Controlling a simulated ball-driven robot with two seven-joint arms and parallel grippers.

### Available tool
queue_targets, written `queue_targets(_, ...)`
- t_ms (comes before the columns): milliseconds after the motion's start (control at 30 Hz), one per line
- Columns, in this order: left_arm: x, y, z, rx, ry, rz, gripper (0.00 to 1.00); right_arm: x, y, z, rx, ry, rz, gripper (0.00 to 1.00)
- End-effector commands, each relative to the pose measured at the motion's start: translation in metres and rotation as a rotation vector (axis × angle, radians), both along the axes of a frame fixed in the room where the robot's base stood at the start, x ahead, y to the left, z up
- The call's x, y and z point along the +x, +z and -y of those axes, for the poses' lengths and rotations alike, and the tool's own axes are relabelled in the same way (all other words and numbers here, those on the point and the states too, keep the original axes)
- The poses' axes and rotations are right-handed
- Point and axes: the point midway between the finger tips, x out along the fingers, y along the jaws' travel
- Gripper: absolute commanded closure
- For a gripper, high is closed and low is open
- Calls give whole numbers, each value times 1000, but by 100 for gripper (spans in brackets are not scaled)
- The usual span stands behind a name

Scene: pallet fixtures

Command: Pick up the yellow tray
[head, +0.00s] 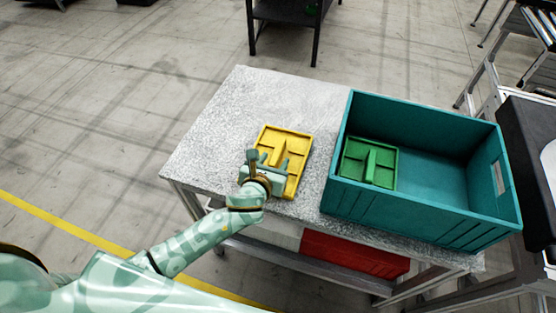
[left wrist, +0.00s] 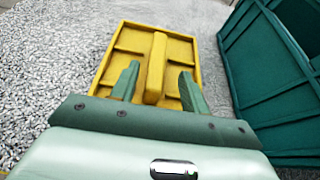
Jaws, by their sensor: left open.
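The yellow tray (head: 291,144) lies flat on the grey speckled table, left of the teal crate in the head view. It has a raised rib along its middle and several compartments. My left gripper (head: 272,161) is open above the near part of the tray. In the left wrist view the tray (left wrist: 187,52) lies ahead, and the two fingers of my left gripper (left wrist: 158,85) stand apart on either side of its central rib. I cannot tell whether the fingers touch the rib. My right gripper is not in view.
The teal crate (head: 415,212) stands on the table at the right, with a green tray (head: 383,163) inside its left end. The table (head: 215,135) is clear left of the yellow tray. A red bin (head: 345,252) sits below the tabletop.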

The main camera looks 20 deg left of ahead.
Motion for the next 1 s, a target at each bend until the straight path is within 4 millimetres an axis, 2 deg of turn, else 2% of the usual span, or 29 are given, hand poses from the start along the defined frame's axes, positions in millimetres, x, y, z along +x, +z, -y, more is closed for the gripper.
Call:
queue_targets(300, 43, -17, -3, 0, 1, -2, 55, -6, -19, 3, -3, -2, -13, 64)
queue_targets(400, 49, -18, -3, 0, 0, -1, 55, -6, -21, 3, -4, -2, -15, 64)
queue_targets(600, 50, -16, -3, 0, 0, -1, 55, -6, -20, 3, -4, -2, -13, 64)
queue_targets(633, 50, -16, -3, 0, 0, -1, 60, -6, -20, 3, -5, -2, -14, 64)
queue_targets(767, 50, -16, -3, 0, 0, -1, 96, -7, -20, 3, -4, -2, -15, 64)
queue_targets(800, 50, -16, -3, 0, 0, -1, 100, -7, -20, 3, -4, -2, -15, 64)
queue_targets(1000, 50, -16, -3, 0, 0, 0, 100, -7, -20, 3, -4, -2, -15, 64)
